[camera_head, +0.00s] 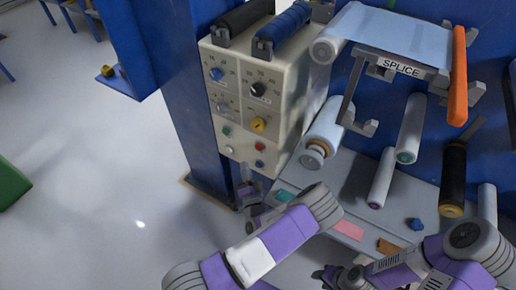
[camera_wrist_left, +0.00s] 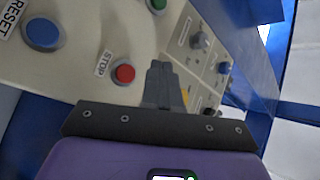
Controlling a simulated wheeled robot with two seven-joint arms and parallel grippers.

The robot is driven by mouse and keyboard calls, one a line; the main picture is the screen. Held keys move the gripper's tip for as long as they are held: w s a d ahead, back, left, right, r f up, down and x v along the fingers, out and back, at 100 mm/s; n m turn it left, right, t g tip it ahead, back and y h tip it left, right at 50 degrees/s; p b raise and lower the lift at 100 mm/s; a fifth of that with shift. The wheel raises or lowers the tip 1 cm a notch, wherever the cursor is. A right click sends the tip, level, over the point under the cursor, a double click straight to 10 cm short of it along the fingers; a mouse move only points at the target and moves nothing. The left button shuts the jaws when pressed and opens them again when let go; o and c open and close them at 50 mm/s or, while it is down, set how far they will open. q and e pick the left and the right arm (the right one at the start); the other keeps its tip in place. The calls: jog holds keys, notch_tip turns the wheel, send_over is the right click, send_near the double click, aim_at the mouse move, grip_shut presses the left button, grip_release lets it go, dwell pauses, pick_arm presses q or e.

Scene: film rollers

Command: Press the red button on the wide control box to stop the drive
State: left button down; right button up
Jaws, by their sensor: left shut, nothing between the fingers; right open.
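The wide cream control box (camera_head: 285,108) stands on the blue frame, facing left and front. Its red button (camera_head: 260,146) sits low on the panel; in the left wrist view the red button (camera_wrist_left: 123,74) is beside a STOP label. My left gripper (camera_head: 245,174) is shut and empty, just below the panel's lower buttons in the head view. In the left wrist view its closed fingertips (camera_wrist_left: 160,70) appear just right of the red button; I cannot tell whether they touch the panel. My right gripper (camera_head: 328,277) is open at the bottom, partly cut off.
A blue button (camera_head: 259,164) is under the red one, labelled RESET in the wrist view. Green (camera_head: 227,129) and white (camera_head: 228,149) buttons and several knobs share the panel. Rollers and the splice table (camera_head: 400,45) stand to the right.

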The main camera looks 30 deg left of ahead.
aim_at(259, 148)
pick_arm(q)
jog(key=shift+w+d+b, duration=0.15)
jog(key=shift+w+b, duration=0.2)
jog(key=shift+w, duration=1.15)
jog(key=shift+w+d+b, duration=0.1)
jog(key=shift+w+b, duration=0.2)
jog(key=shift+w, duration=1.15)
jog(key=shift+w, duration=0.1)
jog(key=shift+w+b, duration=0.3)
jog(key=shift+w, duration=0.05)
jog(key=shift+w, duration=0.45)
jog(key=shift+s, duration=0.15)
dwell(0.4)
jog(key=shift+s, duration=0.75)
